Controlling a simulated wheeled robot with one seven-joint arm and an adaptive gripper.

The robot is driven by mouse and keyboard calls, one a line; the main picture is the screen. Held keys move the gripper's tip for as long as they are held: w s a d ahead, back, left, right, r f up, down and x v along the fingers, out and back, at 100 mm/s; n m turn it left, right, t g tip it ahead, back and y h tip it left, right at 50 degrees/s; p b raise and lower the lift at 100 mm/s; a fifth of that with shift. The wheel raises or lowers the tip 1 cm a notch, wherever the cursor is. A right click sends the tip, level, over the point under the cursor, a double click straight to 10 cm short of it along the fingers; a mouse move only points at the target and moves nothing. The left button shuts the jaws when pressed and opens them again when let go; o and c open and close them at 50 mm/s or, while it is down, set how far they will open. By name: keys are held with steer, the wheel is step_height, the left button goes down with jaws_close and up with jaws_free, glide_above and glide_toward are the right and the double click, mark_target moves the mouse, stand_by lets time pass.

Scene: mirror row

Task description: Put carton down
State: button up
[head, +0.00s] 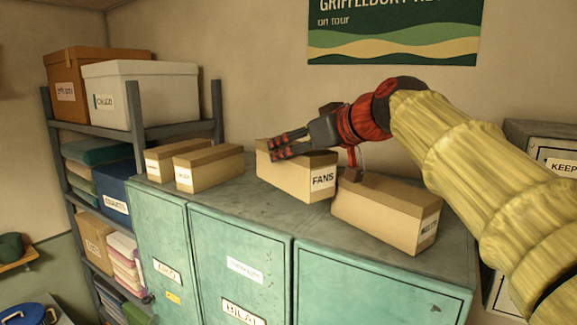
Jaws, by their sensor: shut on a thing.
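A tan carton labelled FANS (296,183) is at the middle of the teal locker tops (272,221) in the head view. My gripper (277,145) reaches in from the right and is shut on this carton at its upper part, with its fingers pointing left. The gripper hides part of the carton's top. The carton is at the level of the locker top; I cannot tell whether its base fully touches it.
Another carton (383,215) stands close to the right of the FANS carton. Two smaller cartons (208,171) (165,160) stand to the left, with bare locker top between. A shelf with boxes (141,95) is at the far left. A grey cabinet (545,135) is at the right.

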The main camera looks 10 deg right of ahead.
mark_target(324, 158)
steer(key=shift+w+a+f, duration=0.3)
steer(key=shift+w+f, duration=0.25)
steer(key=shift+f, duration=0.15)
steer(key=shift+w+f+p, duration=0.2)
steer(key=shift+f+p, duration=0.15)
steer(key=shift+f, duration=1.4)
steer(key=shift+f, duration=0.2)
steer(key=o, duration=1.3)
steer(key=shift+c, duration=0.2)
steer(key=shift+o, duration=0.6)
steer(key=shift+r, duration=0.15)
steer(key=shift+s+r, duration=0.15)
steer(key=b+v, duration=0.2)
steer(key=v, duration=0.9)
steer(key=shift+s+d, duration=0.15)
steer(key=shift+s, duration=0.15)
